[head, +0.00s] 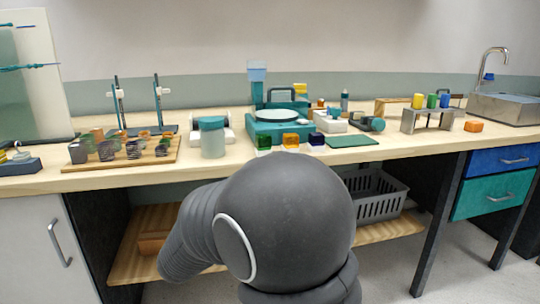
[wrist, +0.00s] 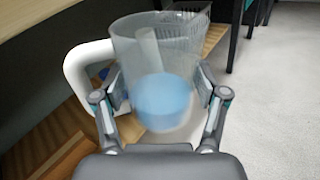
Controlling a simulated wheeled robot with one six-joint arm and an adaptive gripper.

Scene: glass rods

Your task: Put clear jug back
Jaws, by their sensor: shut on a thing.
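The clear jug (wrist: 148,50) is in the wrist view, with a white handle (wrist: 82,72) on its left and blue liquid (wrist: 162,100) in its lower part. My gripper (wrist: 165,95) is shut on the jug, with one finger on each side of its body. The jug is held in front of the bench's lower shelf area, with the floor to its right. In the head view my dark arm covers the lower middle, and neither the gripper nor the jug shows there.
The wooden bench top (head: 225,168) carries a teal balance (head: 278,128), a jar with a teal lid (head: 212,138), a wooden tray (head: 165,158) of small cups and a rack (head: 428,120). A grey basket (head: 375,205) stands on the lower shelf (head: 400,228). Open floor lies at right.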

